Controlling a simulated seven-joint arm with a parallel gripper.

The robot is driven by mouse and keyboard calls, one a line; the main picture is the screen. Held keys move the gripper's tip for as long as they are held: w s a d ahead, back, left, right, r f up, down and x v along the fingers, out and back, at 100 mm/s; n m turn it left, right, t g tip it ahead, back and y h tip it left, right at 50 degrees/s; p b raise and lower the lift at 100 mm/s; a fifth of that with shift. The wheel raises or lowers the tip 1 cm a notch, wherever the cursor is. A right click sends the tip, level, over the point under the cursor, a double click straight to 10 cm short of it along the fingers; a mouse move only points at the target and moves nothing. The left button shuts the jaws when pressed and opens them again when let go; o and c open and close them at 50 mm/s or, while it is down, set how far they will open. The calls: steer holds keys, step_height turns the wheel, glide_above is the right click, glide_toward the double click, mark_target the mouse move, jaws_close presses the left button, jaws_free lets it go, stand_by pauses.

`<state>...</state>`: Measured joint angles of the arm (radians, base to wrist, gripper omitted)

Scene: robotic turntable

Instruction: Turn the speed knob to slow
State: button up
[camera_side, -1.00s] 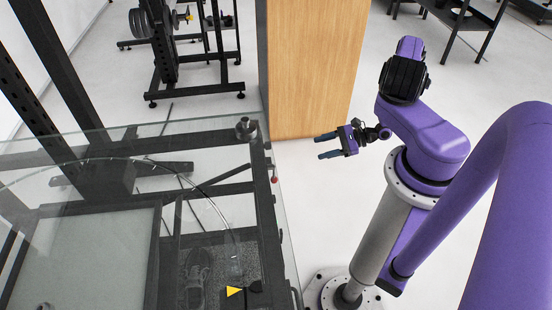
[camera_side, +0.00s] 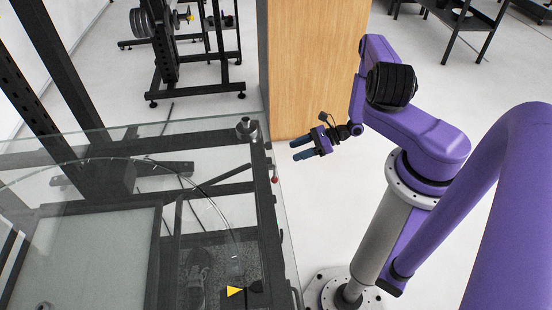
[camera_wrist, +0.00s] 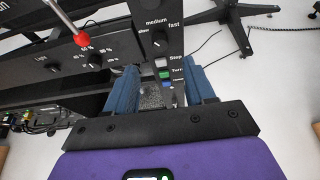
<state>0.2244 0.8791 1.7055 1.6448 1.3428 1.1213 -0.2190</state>
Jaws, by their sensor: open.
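The speed knob (camera_wrist: 159,39) is a dark dial on the black control panel in the wrist view, with the labels slow, medium and fast around it. Its pointer setting is too small to read surely. My gripper (camera_wrist: 161,76) has two blue fingers spread apart, with nothing between them. The knob appears beyond the fingertips, near the middle line between them, and they do not touch it. In the side view my gripper (camera_side: 297,150) is in the air to the right of the glass-topped turntable frame (camera_side: 262,215). The knob cannot be made out there.
A lever with a red ball (camera_wrist: 82,40) rises left of the knob; it also shows at the frame's edge in the side view (camera_side: 274,180). Below the knob are a white button (camera_wrist: 161,62), a green button (camera_wrist: 164,74) and a blue one. A wooden panel (camera_side: 315,70) stands behind.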

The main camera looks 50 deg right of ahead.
steer(key=x, duration=0.8)
steer(key=shift+w+a, duration=0.25)
steer(key=shift+w, duration=0.05)
jaws_close()
